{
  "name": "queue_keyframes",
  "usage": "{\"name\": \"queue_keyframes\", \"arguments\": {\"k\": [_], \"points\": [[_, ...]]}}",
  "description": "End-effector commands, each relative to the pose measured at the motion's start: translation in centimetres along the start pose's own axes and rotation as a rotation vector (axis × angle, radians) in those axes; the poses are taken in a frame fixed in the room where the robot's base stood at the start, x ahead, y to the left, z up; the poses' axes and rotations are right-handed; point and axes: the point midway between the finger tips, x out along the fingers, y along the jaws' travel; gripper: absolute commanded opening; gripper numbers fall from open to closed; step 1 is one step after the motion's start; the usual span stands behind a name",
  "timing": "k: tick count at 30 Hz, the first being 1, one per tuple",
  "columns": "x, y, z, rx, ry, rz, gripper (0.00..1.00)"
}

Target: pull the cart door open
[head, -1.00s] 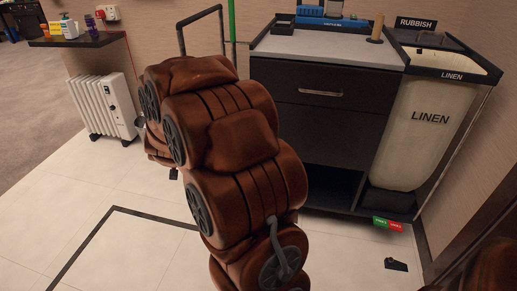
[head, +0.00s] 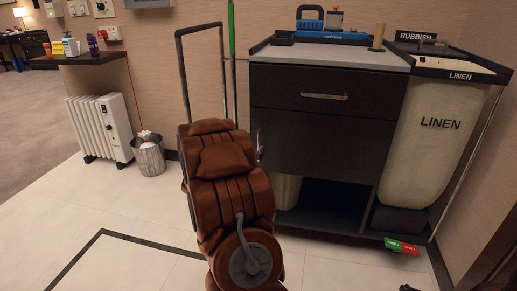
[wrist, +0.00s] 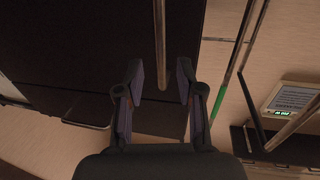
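The dark housekeeping cart (head: 330,70) stands against the wall, with a drawer on top and a flat door (head: 315,147) below it. The door looks shut. A short upright door handle (head: 259,142) is at the door's left edge, just right of my brown arm. In the wrist view my gripper (wrist: 160,82) is open, its two fingers spread. A vertical metal bar (wrist: 161,45), apparently the door handle, runs between the fingers, with gaps to both. The dark cart front (wrist: 75,50) fills the left. My gripper is hidden behind my arm in the head view.
The drawer has a horizontal handle (head: 324,97). A linen bag (head: 432,140) hangs at the cart's right. A waste bin (head: 149,155) and white radiator (head: 101,127) stand left. A green pole (head: 231,55) rises beside the cart. The tiled floor at left is open.

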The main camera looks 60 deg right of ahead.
Motion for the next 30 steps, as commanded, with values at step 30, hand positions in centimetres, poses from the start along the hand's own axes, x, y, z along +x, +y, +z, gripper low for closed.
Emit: {"name": "queue_keyframes", "arguments": {"k": [30], "points": [[4.5,-0.1,0.0,0.001,0.001,-0.002,0.1]]}}
